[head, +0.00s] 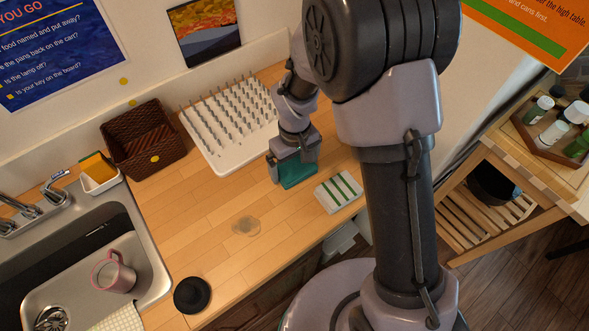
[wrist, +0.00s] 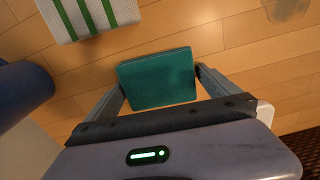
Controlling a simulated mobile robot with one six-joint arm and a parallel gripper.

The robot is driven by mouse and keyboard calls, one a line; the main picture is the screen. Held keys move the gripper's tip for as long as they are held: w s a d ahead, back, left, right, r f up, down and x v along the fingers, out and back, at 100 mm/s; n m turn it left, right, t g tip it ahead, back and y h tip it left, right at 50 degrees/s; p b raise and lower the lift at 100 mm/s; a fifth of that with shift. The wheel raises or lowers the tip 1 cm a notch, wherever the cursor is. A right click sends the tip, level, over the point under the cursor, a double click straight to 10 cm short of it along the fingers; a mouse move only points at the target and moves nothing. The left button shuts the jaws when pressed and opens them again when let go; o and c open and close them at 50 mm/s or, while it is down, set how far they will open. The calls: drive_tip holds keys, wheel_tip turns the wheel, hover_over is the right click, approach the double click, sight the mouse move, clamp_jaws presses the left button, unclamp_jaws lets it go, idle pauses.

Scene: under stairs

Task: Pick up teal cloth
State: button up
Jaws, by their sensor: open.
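The teal cloth (head: 298,171) lies folded on the wooden counter, in front of the white drying rack in the head view. In the wrist view the teal cloth (wrist: 157,78) is a flat folded block between my two fingers. My gripper (wrist: 160,85) is open, with one finger on each side of the cloth. In the head view my gripper (head: 293,168) is right over the cloth and hides part of it. I cannot tell whether the fingers touch it.
A white cloth with green stripes (head: 339,192) lies close to the teal one, near the counter's front edge. The pegged drying rack (head: 222,135) and a brown basket (head: 144,139) stand behind. A black round object (head: 192,295) and the sink (head: 137,243) are left. The middle counter is mostly clear.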

sight(294, 168)
drive_tip(key=shift+r, duration=0.15)
drive_tip(key=c, duration=1)
drive_tip(key=shift+r, duration=0.1)
drive_tip(key=shift+r, duration=0.3)
drive_tip(key=r, duration=0.1)
drive_tip(key=r+p, duration=0.1)
drive_tip(key=r, duration=0.1)
drive_tip(key=shift+s, duration=0.35)
drive_tip(key=s+a, duration=0.1)
drive_tip(key=s, duration=0.4)
drive_tip(key=s+a, duration=0.2)
drive_tip(key=s, duration=0.2)
drive_tip(key=s+a+r+p, duration=0.1)
drive_tip(key=s+a, duration=0.1)
drive_tip(key=s, duration=0.3)
drive_tip(key=shift+s+r, duration=0.1)
drive_tip(key=shift+s, duration=0.2)
